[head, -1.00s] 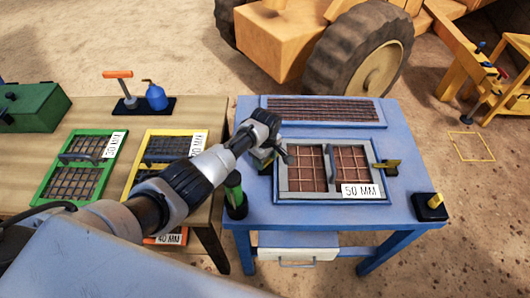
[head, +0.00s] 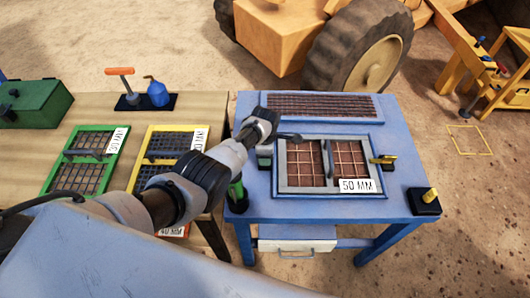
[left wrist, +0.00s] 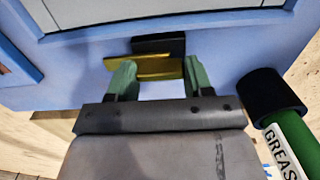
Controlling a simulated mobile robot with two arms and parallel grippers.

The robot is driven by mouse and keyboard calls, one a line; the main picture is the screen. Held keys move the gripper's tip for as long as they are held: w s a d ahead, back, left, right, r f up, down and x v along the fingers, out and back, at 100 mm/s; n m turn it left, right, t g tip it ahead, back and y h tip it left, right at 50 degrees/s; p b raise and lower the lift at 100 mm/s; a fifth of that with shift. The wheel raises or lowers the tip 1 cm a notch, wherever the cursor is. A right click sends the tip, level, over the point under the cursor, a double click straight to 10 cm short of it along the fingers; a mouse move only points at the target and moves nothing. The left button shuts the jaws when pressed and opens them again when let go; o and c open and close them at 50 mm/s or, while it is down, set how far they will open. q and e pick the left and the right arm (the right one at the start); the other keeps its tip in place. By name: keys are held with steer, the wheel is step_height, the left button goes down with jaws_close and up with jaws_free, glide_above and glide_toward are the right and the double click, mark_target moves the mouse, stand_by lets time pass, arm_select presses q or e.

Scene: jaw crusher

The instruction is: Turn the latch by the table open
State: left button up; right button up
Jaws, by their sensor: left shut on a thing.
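A blue table (head: 310,212) carries a framed screen panel (head: 330,143) labelled 50 MM. In the left wrist view, a yellow latch (left wrist: 150,67) with a black base (left wrist: 158,44) sits beside the panel's edge. Its yellow bar lies roughly parallel to that edge. My left gripper (left wrist: 159,80) is shut on this latch, with a green fingertip at each side. In the head view my left gripper (head: 265,150) is at the panel's left side, and my wrist hides most of that latch. Another yellow latch (head: 383,160) is at the panel's right side. My right gripper is not in view.
A green grease tube (left wrist: 287,130) stands in a black holder close to my left gripper. A black block with a yellow peg (head: 430,196) is at the table's right corner. A wooden bench (head: 60,145) with green and yellow screens adjoins on the left.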

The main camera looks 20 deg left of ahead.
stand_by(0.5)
arm_select(q)
steer(key=o, duration=0.9)
steer(key=shift+o, duration=0.2)
step_height(320, 180, up, 10)
steer(key=p, duration=0.2)
steer(key=shift+f+p, duration=0.25)
steer(key=shift+p, duration=0.15)
steer(key=shift+r, duration=0.7)
